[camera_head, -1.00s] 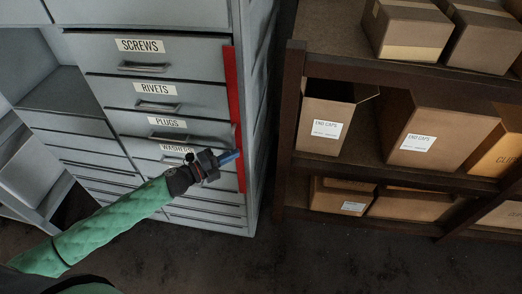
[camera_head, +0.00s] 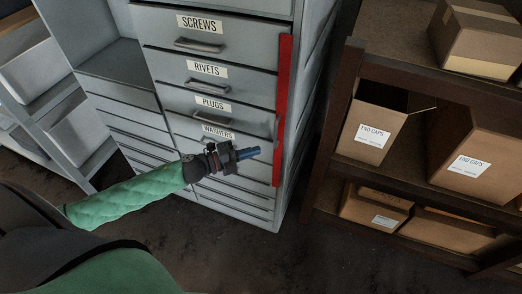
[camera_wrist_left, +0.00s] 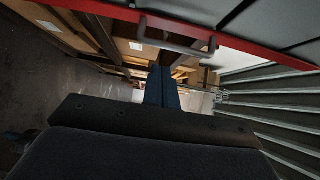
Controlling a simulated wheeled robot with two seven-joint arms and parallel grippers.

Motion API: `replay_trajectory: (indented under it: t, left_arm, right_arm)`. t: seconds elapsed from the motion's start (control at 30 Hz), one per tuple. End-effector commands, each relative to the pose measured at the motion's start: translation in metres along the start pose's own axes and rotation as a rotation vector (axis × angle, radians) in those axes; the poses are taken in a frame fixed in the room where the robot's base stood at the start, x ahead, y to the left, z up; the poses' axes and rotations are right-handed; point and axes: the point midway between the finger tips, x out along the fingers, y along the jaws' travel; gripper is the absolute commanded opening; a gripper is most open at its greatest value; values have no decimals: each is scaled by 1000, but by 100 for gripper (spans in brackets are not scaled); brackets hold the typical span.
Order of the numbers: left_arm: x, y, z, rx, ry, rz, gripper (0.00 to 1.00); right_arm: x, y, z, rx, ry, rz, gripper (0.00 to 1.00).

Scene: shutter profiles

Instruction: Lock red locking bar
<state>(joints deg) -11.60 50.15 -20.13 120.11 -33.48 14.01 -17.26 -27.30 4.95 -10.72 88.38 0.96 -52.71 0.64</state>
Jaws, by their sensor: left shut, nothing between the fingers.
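The red locking bar (camera_head: 283,110) runs vertically along the right front edge of the grey drawer cabinet. My right gripper is not in view.
The cabinet has labelled drawers: screws (camera_head: 200,24), rivets (camera_head: 206,68), plugs (camera_head: 212,103) and washers, all looking shut. A brown shelf (camera_head: 332,135) with cardboard boxes (camera_head: 374,128) stands to the right. Dark floor (camera_head: 290,250) is free in front.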

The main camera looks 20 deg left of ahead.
Motion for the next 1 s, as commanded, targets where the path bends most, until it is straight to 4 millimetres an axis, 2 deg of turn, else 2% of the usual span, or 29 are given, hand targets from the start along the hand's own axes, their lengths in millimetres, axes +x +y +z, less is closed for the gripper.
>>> replay_trajectory:
  t: [0.3,0.83,1.0]
  left_arm:
    - [-14,0,0,1,1,0,0]
    - [-14,0,0,1,1,0,0]
    - [-14,-7,0,1,1,0,0]
  right_arm:
    - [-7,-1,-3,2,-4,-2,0]
    - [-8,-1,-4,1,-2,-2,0]
    - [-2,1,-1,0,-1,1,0]
